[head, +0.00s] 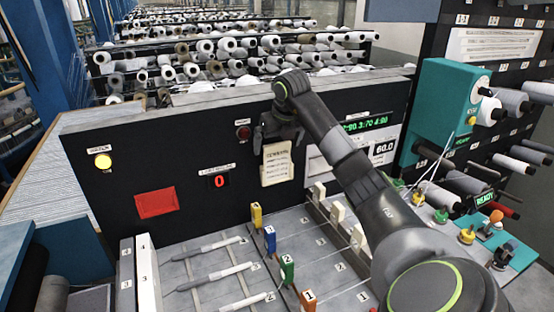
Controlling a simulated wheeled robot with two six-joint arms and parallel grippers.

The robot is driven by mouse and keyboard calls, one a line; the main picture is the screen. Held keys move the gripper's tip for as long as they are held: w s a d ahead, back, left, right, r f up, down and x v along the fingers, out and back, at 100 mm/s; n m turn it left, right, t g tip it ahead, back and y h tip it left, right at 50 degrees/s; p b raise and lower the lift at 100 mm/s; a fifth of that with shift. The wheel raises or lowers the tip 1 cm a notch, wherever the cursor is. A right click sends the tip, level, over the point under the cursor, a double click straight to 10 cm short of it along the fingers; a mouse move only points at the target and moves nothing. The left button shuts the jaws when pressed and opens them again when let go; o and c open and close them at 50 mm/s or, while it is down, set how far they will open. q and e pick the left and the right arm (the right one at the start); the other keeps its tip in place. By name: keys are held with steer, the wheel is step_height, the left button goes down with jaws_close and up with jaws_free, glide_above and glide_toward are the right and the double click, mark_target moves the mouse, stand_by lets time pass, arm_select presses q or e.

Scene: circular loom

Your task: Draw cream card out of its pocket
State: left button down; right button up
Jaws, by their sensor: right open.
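The cream card (277,165) with printed lines of text stands upright against the black panel (215,150). Its lower edge is near the bottom of the panel; the pocket around it is hard to make out. My right gripper (272,138) is at the card's top edge, with its dark fingers open. I cannot tell whether the fingers are around the card or just in front of it. My left gripper is not in view.
A red patch (157,203), a red "0" display (220,181) and a lit yellow lamp (103,161) are on the panel's left. Numbered coloured blocks, including a blue one (270,239), and grey shuttles (216,276) occupy the deck below. A teal housing (446,110) stands right.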

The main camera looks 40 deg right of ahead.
steer(key=c, duration=1.1)
steer(key=shift+r+p, duration=0.55)
steer(key=shift+r, duration=0.2)
step_height(320, 180, up, 6)
steer(key=p, duration=0.5)
steer(key=shift+r, duration=0.15)
